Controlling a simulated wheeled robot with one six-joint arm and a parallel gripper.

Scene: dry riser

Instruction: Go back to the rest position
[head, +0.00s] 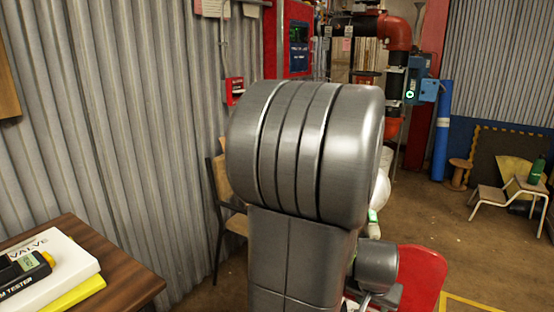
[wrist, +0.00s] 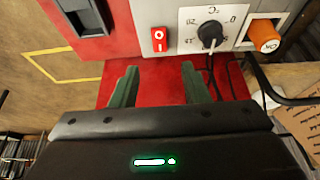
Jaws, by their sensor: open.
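My gripper (wrist: 158,88) shows in the wrist view with its two green fingers apart. Nothing is between them. Beyond the fingers is a red surface (wrist: 160,70) with a grey control panel (wrist: 185,25) above it. The panel carries a red switch (wrist: 159,39), a black dial (wrist: 210,34) and an orange knob (wrist: 264,36). I cannot tell how far the fingertips are from these. In the head view my grey arm fills the middle and hides much of what is behind it; the gripper itself is hidden there.
A wooden table (head: 125,275) with a book (head: 60,262) and a yellow-black tester (head: 25,268) is at the lower left. A chair (head: 222,185) stands by the corrugated wall (head: 110,120). Red pipework (head: 395,35) is behind. Open floor (head: 430,225) lies to the right, before a stool (head: 490,198).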

